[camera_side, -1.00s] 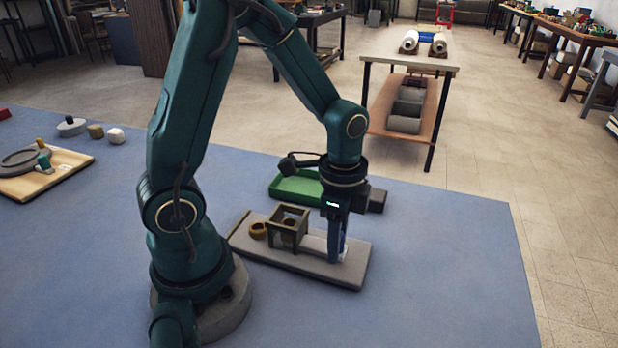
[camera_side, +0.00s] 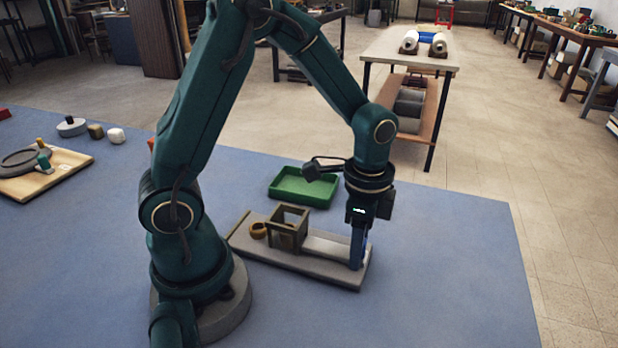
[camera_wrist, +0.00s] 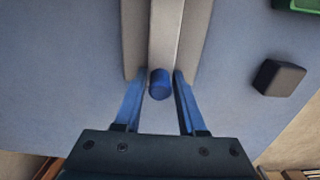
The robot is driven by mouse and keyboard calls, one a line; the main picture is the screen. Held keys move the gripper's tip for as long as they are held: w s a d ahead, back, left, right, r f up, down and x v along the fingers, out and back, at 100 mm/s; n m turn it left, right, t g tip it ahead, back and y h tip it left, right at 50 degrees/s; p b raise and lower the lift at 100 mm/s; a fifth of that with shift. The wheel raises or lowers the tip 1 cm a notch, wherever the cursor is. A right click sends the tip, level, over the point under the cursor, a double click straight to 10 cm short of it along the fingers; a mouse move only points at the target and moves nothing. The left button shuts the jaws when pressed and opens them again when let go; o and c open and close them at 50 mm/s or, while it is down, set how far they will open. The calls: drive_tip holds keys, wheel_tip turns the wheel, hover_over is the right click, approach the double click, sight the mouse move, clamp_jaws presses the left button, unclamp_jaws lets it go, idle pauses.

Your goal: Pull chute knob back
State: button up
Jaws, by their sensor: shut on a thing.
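The chute is a grey base board (camera_side: 290,263) with a brown open frame (camera_side: 289,229) and a pale slide bar (camera_side: 328,245) running out of the frame to the right. A small tan ring (camera_side: 258,230) lies left of the frame. My gripper (camera_side: 357,262) is at the board's right end, pointing down. In the wrist view the blue knob (camera_wrist: 160,84) stands at the end of the pale bar (camera_wrist: 164,35), between the fingers of my gripper (camera_wrist: 159,78), which is shut on it. In the side view the fingers mostly hide the knob.
A green tray (camera_side: 303,187) stands behind the chute. A dark block (camera_wrist: 279,77) is right of the bar in the wrist view. A wooden board with a grey disc (camera_side: 45,178) and small blocks are at the far left. The blue mat right of the chute is clear.

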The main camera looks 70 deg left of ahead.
drive_tip(key=o, duration=1.5)
drive_tip(key=shift+c, duration=0.2)
drive_tip(key=shift+r, duration=0.15)
drive_tip(key=shift+r, duration=3.35)
drive_tip(key=shift+r, duration=0.2)
drive_tip(key=s+r+n+t, duration=0.5)
drive_tip(key=s+r+n, duration=0.1)
drive_tip(key=s+n, duration=0.3)
drive_tip(key=shift+s+t, duration=0.15)
drive_tip(key=shift+t, duration=0.15)
